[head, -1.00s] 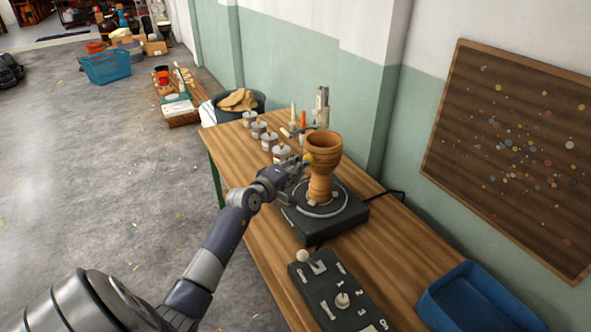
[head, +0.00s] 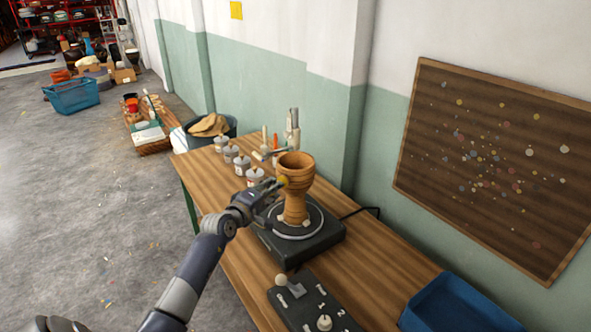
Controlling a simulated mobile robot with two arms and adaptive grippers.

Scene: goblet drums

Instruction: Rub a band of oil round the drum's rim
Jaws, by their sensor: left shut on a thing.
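The wooden goblet drum (head: 295,192) stands upright on the round plate of a black turntable (head: 316,243) on the bench. My left gripper (head: 274,186) is at the left side of the drum's bowl, a little below the rim (head: 296,158). It is shut on a small yellow thing (head: 282,181), perhaps a pad, which is at the bowl's side. I cannot tell for sure whether it touches the wood. My right gripper is not in view.
Several lidded jars (head: 231,154) stand on the wooden bench (head: 372,272) behind my gripper. A control box (head: 316,305) with a knob and lever lies in front. A blue tray (head: 455,305) is at the right. The wall with a speckled board (head: 495,160) closes off the right side.

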